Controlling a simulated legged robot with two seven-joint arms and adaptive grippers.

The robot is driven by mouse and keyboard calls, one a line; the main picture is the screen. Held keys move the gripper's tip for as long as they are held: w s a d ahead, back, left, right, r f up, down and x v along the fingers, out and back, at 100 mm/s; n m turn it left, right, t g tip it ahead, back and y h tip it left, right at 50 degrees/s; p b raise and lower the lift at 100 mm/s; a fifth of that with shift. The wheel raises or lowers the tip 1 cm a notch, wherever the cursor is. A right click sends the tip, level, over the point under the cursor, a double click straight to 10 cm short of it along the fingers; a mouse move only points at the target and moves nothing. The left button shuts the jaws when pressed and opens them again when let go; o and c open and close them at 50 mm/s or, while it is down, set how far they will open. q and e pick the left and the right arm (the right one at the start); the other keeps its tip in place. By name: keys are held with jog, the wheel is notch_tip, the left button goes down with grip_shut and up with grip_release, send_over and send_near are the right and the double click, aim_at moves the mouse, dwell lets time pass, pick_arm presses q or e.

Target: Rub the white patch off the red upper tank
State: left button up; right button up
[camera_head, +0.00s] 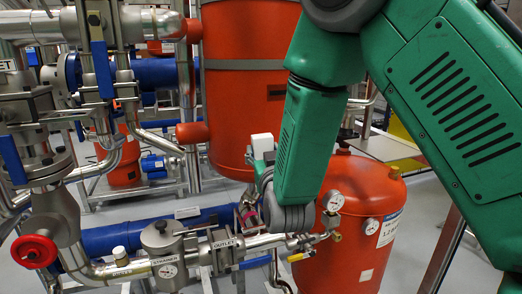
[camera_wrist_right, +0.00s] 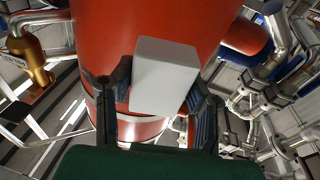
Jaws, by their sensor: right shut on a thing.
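The red upper tank (camera_head: 240,110) stands upright behind my right arm in the head view, with a grey band around it. In the right wrist view the tank (camera_wrist_right: 105,35) fills the upper middle. My right gripper (camera_wrist_right: 160,95) is shut on a pale grey-white block (camera_wrist_right: 165,75), held between its dark fingers. The block also shows in the head view as a small white shape (camera_head: 262,146) in front of the tank's lower part. I cannot tell whether it touches the tank. No white patch is visible on the tank; the block and my arm hide part of the surface. My left gripper is not in view.
A red lower tank (camera_head: 362,225) with gauges stands at right, below my arm. Steel pipes, a strainer (camera_head: 163,250) and a red handwheel (camera_head: 34,251) crowd the left and front. A blue pipe (camera_head: 120,236) runs low. A brass fitting (camera_wrist_right: 33,62) is left of the gripper.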

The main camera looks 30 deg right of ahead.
jog(key=shift+s, duration=0.2)
jog(key=v, duration=0.2)
jog(key=shift+s+a+r, duration=0.1)
jog(key=shift+s+a, duration=0.05)
jog(key=shift+s, duration=0.2)
dwell(0.4)
